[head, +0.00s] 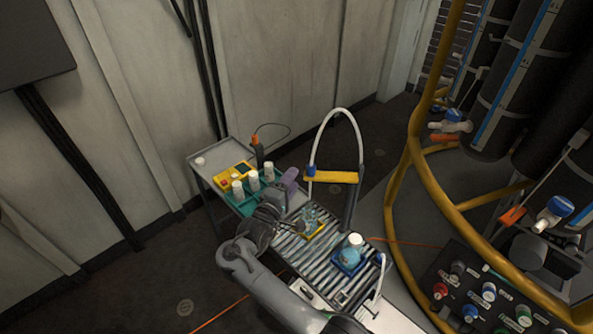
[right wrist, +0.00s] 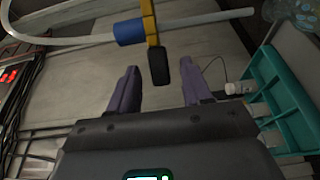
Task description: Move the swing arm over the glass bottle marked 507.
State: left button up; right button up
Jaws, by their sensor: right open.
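The swing arm (head: 331,177) is a yellow bar on a dark post, with a blue collar and a white hose looping above. In the right wrist view the bar (right wrist: 152,30) ends in a black tip. My right gripper (head: 287,186) is open and empty, its purple fingers close to the bar's left end. In the wrist view the fingers (right wrist: 160,88) stand either side of the black tip's line; I cannot tell how deep it sits. One glass bottle (head: 309,213) stands on a yellow holder, another, with blue contents (head: 351,256), in a blue holder. I cannot read 507 on either. My left gripper is out of view.
A teal rack (right wrist: 290,97) with white-capped bottles (head: 253,181) stands left of my right gripper. A yellow tubular frame (head: 399,180) rises to the right.

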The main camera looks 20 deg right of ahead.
jog(key=p+v, duration=0.1)
jog(key=v, duration=0.4)
jog(key=shift+s+a, duration=0.25)
jog(key=shift+a, duration=0.05)
